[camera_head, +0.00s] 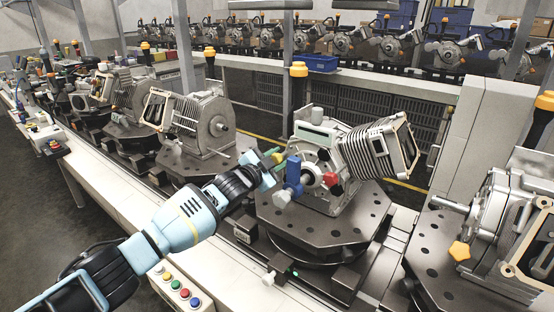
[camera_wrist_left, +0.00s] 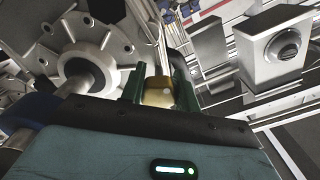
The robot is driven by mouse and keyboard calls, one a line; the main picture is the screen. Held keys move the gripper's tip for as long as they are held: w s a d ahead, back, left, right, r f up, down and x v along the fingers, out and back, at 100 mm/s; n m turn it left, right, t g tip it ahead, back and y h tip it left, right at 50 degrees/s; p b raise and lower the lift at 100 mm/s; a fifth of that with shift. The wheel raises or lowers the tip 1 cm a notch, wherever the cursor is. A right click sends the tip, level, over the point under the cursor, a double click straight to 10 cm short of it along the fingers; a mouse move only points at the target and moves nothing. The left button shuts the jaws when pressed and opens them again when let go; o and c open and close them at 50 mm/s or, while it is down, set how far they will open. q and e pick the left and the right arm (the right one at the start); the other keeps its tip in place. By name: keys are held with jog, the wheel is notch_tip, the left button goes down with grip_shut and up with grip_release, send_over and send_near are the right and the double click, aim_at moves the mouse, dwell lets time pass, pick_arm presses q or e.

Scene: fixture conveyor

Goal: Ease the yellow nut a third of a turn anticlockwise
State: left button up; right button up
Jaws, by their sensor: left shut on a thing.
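The yellow nut (camera_wrist_left: 158,92) sits between the two green fingers of my left gripper (camera_wrist_left: 158,84) in the left wrist view, with a finger on each side. In the head view my left gripper (camera_head: 275,160) reaches in from the left to the near left side of the engine (camera_head: 325,160) on the middle fixture. There the yellow nut (camera_head: 278,157) shows only as a small patch at the fingertips. The gripper is shut on it. My right gripper is out of view.
A blue part (camera_head: 293,172) and a red knob (camera_head: 330,179) sit close to the right of the gripper. The engine stands on a dark fixture plate (camera_head: 352,225). Another fixture (camera_head: 440,262) stands at right. A button panel (camera_head: 178,287) is at the near edge.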

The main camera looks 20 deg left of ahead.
pick_arm(q)
jog(key=o, duration=1)
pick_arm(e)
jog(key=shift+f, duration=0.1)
pick_arm(q)
jog(key=shift+s, duration=0.1)
jog(key=shift+p+v, duration=0.55)
jog(key=shift+v, duration=3.3)
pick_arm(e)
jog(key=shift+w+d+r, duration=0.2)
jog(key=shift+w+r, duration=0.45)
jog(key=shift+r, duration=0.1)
pick_arm(q)
jog(key=shift+r, duration=0.1)
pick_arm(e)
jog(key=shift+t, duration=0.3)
